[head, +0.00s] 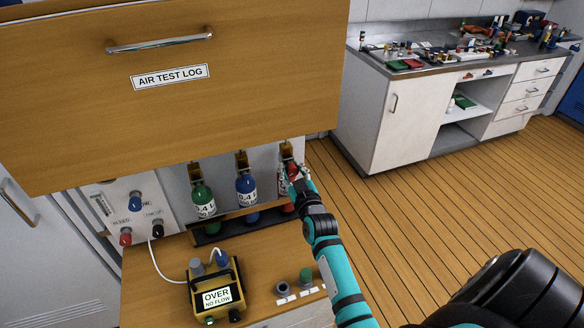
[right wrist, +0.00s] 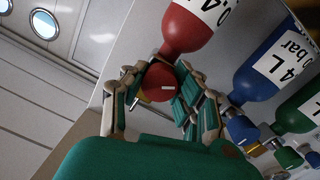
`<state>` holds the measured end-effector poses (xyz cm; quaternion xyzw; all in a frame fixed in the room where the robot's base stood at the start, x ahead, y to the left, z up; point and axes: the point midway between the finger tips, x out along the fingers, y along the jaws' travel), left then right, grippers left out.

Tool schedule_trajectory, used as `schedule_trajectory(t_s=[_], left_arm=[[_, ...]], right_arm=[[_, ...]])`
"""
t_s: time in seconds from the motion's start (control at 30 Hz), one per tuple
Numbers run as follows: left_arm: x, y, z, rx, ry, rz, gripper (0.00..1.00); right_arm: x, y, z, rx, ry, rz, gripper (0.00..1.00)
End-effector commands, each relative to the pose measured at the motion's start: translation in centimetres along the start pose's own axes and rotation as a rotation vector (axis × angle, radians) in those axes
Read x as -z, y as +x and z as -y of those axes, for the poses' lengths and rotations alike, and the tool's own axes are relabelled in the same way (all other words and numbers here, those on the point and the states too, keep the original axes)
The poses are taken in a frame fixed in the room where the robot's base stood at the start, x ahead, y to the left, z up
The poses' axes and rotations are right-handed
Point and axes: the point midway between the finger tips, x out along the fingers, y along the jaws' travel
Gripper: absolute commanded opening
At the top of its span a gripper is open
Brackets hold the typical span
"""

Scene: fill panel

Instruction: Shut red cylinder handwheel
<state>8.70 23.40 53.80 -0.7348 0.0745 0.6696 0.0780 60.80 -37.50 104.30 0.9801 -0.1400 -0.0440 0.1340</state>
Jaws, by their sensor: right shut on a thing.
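The red cylinder (head: 283,184) hangs in the rack at the right end of the row, partly hidden by my right gripper (head: 294,174). In the right wrist view, the red cylinder (right wrist: 190,28) is at the top, and its round red handwheel (right wrist: 158,84) with a white mark sits between my fingers. My right gripper (right wrist: 162,95) is shut on this handwheel, with fingers on both sides of it. My left gripper is not in view.
A blue cylinder (head: 246,187) and a green cylinder (head: 203,198) stand left of the red one. The wooden AIR TEST LOG drawer front (head: 250,100) overhangs them. A yellow meter reading OVER NO FLOW (head: 216,298) stands below. Open floor (head: 450,215) lies to the right.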

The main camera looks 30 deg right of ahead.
Motion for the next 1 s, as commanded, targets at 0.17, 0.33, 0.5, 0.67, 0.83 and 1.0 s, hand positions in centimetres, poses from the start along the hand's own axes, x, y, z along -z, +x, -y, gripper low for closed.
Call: schedule_trajectory(t_s=[0.17, 0.33, 0.5, 0.67, 0.83, 1.0], left_arm=[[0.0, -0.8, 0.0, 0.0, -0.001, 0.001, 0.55], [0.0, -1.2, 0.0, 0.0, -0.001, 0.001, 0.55], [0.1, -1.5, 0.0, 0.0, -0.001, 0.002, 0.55], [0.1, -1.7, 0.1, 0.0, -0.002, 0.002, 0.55], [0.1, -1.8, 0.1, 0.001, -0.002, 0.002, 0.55], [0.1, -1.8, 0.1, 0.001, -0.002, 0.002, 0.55]], right_arm=[[0.3, 0.0, -0.2, 0.008, 0.167, 0.002, 0.0], [0.3, 0.0, -0.3, 0.017, 0.328, 0.008, 0.0], [0.2, 0.0, -0.3, 0.027, 0.489, 0.014, 0.0], [0.1, 0.1, -0.3, 0.036, 0.641, 0.021, 0.0], [0.1, 0.1, -0.3, 0.047, 0.801, 0.027, 0.0], [0.0, 0.1, -0.3, 0.057, 0.963, 0.034, 0.0]])
